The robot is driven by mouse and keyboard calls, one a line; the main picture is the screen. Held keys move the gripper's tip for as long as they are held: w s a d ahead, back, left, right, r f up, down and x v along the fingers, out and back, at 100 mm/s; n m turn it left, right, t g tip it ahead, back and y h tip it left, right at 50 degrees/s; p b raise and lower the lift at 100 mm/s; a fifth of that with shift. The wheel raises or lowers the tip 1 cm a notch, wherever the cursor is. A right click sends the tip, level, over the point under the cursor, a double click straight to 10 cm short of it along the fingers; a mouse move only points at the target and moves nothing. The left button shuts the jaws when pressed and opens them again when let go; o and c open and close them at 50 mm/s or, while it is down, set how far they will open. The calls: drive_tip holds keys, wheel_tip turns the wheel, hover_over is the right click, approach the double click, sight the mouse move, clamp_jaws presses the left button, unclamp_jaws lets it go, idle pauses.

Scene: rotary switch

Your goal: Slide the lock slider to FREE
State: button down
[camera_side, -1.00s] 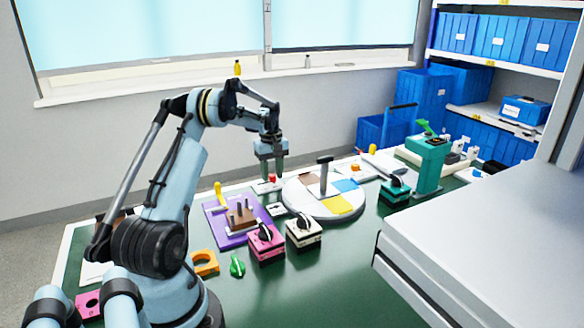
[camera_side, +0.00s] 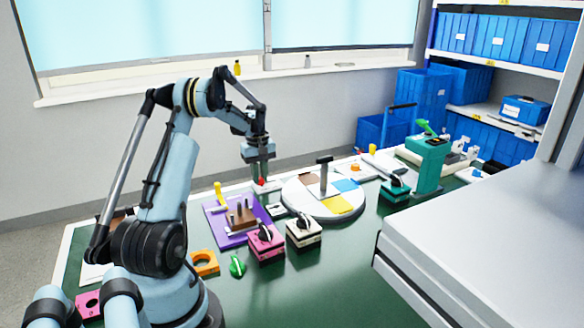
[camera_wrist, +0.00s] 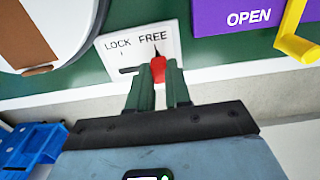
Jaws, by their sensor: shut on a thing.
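The white lock plate (camera_wrist: 135,50) carries the words LOCK and FREE, each with a mark, and a dark slot. The red slider knob (camera_wrist: 158,69) stands at the FREE end, close to the FREE mark. My gripper (camera_wrist: 159,75) is shut on the red knob, one dark green finger on each side. In the side view my gripper (camera_side: 259,177) points down at the back of the table, with a bit of the red knob (camera_side: 260,184) showing below it. The fingers hide part of the slot's FREE end.
The round turntable (camera_side: 350,214) with coloured sectors stands to the right of the lock plate. The purple board (camera_side: 219,233) with a yellow handle (camera_side: 219,193) lies to the left. A pink switch box (camera_side: 267,252) and a white switch box (camera_side: 304,238) stand nearer the front.

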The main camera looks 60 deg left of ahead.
drive_tip(key=shift+s, duration=0.25)
drive_tip(key=c, duration=1)
unclamp_jaws()
drive_tip(key=shift+w, duration=0.1)
drive_tip(key=shift+c, duration=0.2)
wheel_tip(320, 180, up, 12)
drive_tip(key=shift+r, duration=0.1)
drive_tip(key=w+d+r+m+t+y, duration=0.1)
drive_tip(key=w+d+r+m, duration=0.15)
drive_tip(key=d, duration=0.45)
drive_tip(key=w+d+r+m+t, duration=0.1)
drive_tip(key=d+m, duration=0.2)
drive_tip(key=d, duration=0.5)
drive_tip(key=w+d+r+m+t+y, duration=0.1)
drive_tip(key=w+d+r+m, duration=0.15)
drive_tip(key=d, duration=0.45)
drive_tip(key=s+d+f+m+t+h, duration=0.1)
drive_tip(key=s+d+m, duration=0.3)
drive_tip(key=d, duration=0.5)
drive_tip(key=s+d+f+m+t+h, duration=0.1)
drive_tip(key=s+d+f+m+t, duration=0.2)
drive_tip(key=d+m, duration=0.3)
drive_tip(key=d+f, duration=0.1)
drive_tip(key=d, duration=0.2)
drive_tip(key=shift+s+d+f, duration=0.35)
drive_tip(key=shift+s, duration=0.05)
